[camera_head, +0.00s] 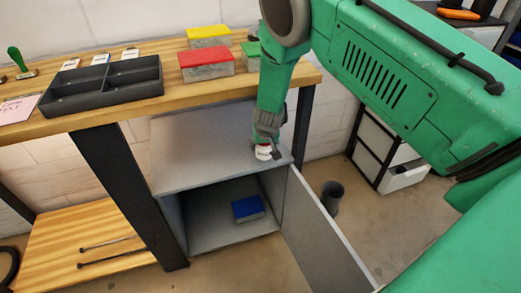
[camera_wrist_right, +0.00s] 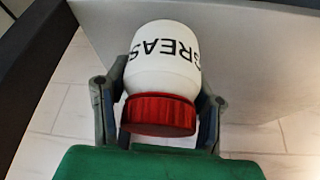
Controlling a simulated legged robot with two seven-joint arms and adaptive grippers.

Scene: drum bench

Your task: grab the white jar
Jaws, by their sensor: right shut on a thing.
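The white jar (camera_wrist_right: 165,60) has a red ribbed lid (camera_wrist_right: 158,115) and black lettering that looks like "GREAS". In the right wrist view it sits between the two fingers of my right gripper (camera_wrist_right: 158,108), which is shut on it. In the head view the jar (camera_head: 263,152) is small and partly hidden by my right gripper (camera_head: 266,140), at the right part of the grey cabinet's top (camera_head: 195,150). I cannot tell whether the jar still touches that top. My left gripper is not in view.
The cabinet's door (camera_head: 325,235) hangs open, with a blue box (camera_head: 248,208) inside. The wooden bench (camera_head: 120,115) above holds a dark tray (camera_head: 105,90), a red box (camera_head: 206,73) and a yellow box (camera_head: 209,42). A dark bin (camera_head: 332,197) stands on the floor.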

